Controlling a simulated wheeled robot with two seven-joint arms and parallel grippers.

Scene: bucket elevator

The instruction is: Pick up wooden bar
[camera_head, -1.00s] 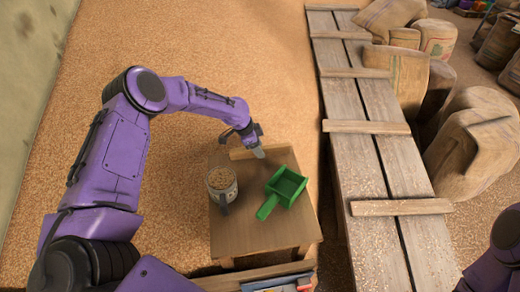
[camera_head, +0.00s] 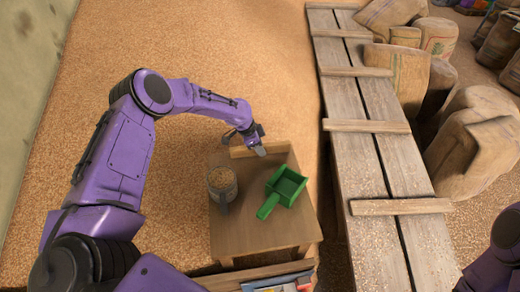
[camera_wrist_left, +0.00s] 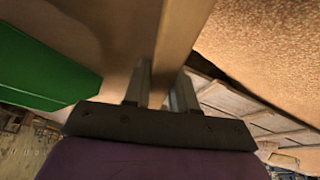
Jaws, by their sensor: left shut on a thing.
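The wooden bar (camera_head: 277,147) is at the far edge of the small wooden table, long side across the picture. My left gripper (camera_head: 260,149) is over its middle and shut on it. In the left wrist view the bar (camera_wrist_left: 180,35) runs up from between the two fingers (camera_wrist_left: 160,85). The fingers hide part of the bar, and I cannot tell whether it touches the tabletop. Only a purple part of my right arm shows at the lower right of the head view; its gripper is out of view.
On the table (camera_head: 245,235) stand a mug of grain (camera_head: 222,184) and a green scoop (camera_head: 287,186), both nearer than the bar. A plank walkway (camera_head: 375,165) with cross slats lies to the right, with burlap sacks (camera_head: 480,140) beyond. Grain covers the floor left of the table.

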